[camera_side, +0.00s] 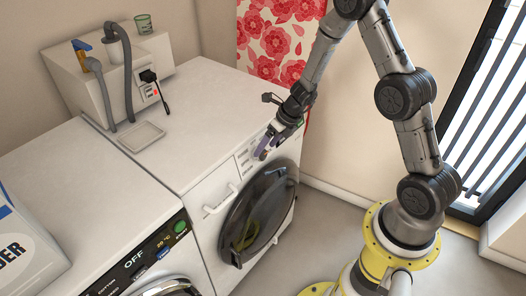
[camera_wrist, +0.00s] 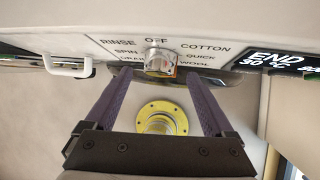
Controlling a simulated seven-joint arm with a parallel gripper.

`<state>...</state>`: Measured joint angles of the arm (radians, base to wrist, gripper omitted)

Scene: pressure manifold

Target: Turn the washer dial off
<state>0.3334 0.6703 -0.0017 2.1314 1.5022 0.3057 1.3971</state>
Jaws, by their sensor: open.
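The washer dial (camera_wrist: 160,60) is a silver knob on the white front panel of the far washer (camera_side: 205,120). Labels around it read OFF above, RINSE, SPIN and DRAIN on the left, COTTON, QUICK and WOOL on the right. An orange-red patch shows on the knob's lower right; I cannot tell surely where it points. My gripper (camera_wrist: 158,76) has two purple fingers, open, one on each side of the dial with gaps visible. In the side view my gripper (camera_side: 267,146) is at the panel above the round door and hides most of the dial.
The dark round door (camera_side: 258,215) lies below. A nearer washer (camera_side: 85,190) has its own OFF label and display. A grey box with hoses (camera_side: 120,80) stands behind.

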